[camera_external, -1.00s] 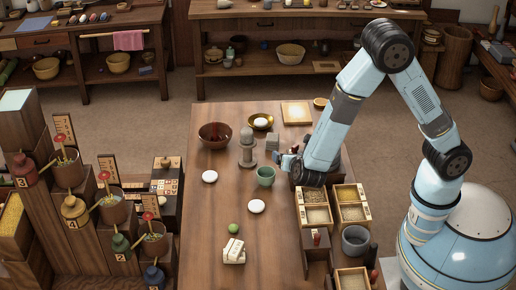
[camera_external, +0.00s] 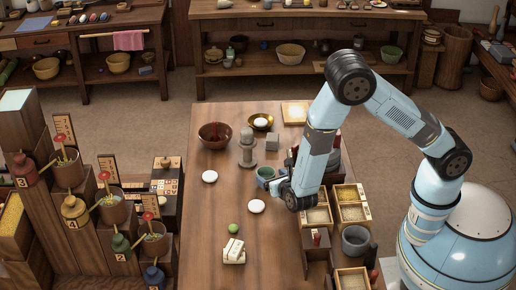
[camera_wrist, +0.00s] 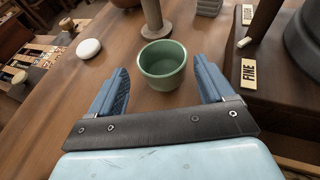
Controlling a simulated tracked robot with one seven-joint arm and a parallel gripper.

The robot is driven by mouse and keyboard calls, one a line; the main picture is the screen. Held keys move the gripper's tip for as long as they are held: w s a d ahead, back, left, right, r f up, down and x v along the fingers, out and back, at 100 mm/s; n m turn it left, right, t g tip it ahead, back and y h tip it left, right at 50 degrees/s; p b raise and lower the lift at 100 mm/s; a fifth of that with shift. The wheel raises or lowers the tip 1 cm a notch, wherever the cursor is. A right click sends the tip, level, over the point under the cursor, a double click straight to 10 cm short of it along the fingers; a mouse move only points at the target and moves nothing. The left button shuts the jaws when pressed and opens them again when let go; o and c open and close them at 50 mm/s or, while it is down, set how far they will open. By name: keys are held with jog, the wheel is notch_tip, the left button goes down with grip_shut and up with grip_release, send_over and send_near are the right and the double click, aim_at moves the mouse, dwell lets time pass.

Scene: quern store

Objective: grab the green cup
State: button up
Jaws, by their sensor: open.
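The green cup (camera_wrist: 162,66) stands upright on the wooden table, its open top facing up. In the wrist view it sits just beyond and between the two blue fingers of my gripper (camera_wrist: 162,88), which is open and empty. In the external view my gripper (camera_external: 272,183) is low over the table beside the green cup (camera_external: 265,173), and it partly hides the cup. I cannot tell whether a finger touches the cup.
A white disc (camera_wrist: 89,48) lies left of the cup. A "FINE" labelled wooden block (camera_wrist: 280,80) is close on the right.

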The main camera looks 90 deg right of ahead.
aim_at(262, 170)
jog(key=shift+x, duration=2)
jog(key=shift+s, duration=0.1)
jog(key=c, duration=0.9)
